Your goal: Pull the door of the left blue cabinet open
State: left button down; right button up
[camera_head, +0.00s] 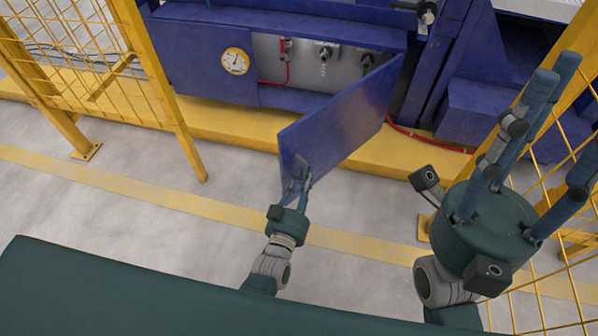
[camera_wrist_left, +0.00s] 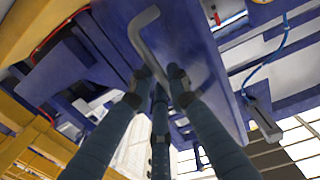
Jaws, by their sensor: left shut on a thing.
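The blue cabinet door (camera_head: 345,118) stands swung out from the cabinet (camera_head: 205,62), hinged on its right side, with its free edge toward me. Inside the opening is a grey panel (camera_head: 305,66) with knobs and a red hose. My left gripper (camera_head: 299,180) is shut on the door's handle near the free edge. In the left wrist view my left gripper's fingers (camera_wrist_left: 160,82) close around the grey bent handle (camera_wrist_left: 141,38) on the blue door (camera_wrist_left: 190,52). My right gripper (camera_head: 548,120) is raised at the right, its fingers spread and empty, away from the door.
A round gauge (camera_head: 235,61) sits on the cabinet front left of the opening. Yellow mesh fences (camera_head: 75,65) stand at left and right. A yellow base ledge (camera_head: 215,118) runs below the cabinet. The grey floor (camera_head: 110,215) before it is clear.

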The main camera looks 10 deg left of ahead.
pick_arm(q)
jog(key=shift+w+d+r, duration=0.2)
jog(key=shift+d+r, duration=0.1)
jog(key=shift+d, duration=0.3)
jog(key=c, duration=2.1)
grip_release()
jog(key=o, duration=0.5)
jog(key=shift+w+d+f, duration=0.1)
jog(key=shift+f, duration=0.05)
jog(key=shift+c, duration=0.2)
jog(key=shift+a, duration=0.25)
jog(key=s+a, duration=0.1)
jog(key=s, duration=1.1)
jog(key=shift+a, duration=0.2)
